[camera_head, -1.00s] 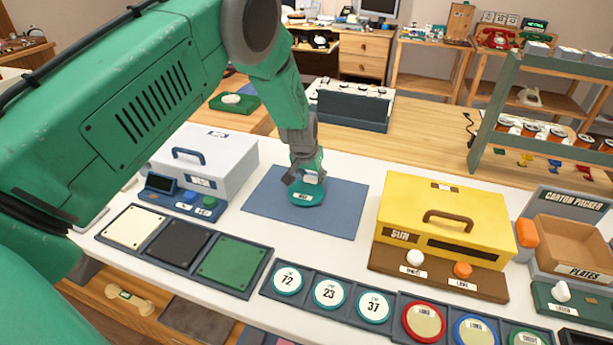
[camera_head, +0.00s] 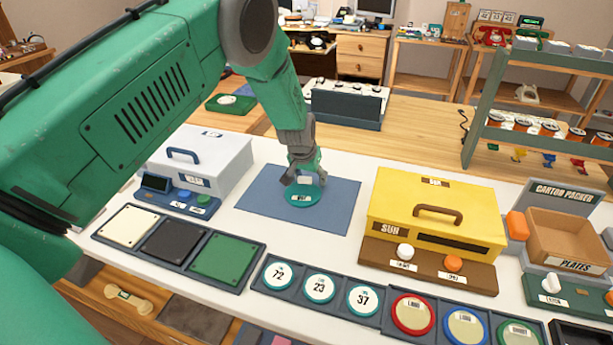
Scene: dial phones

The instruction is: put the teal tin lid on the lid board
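The teal tin lid (camera_head: 302,198) lies over the blue mat (camera_head: 262,205) in the middle of the white table, with a small label on it. My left gripper (camera_head: 303,181) is right above the lid, pointing down, with its fingers spread to either side of the lid's far part. The fingers look open, though their tips overlap the lid in this view and contact is hard to judge. A board with red, blue and green rimmed round lids (camera_head: 413,314) is at the front edge, right of centre. I cannot tell which surface is the lid board. My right gripper is out of view.
A yellow box (camera_head: 438,212) on a brown base stands right of the mat. A grey-white box (camera_head: 203,160) with a blue panel stands left. In front are colour tiles (camera_head: 228,259) and numbered discs (camera_head: 320,287). A cardboard carton (camera_head: 567,243) is far right.

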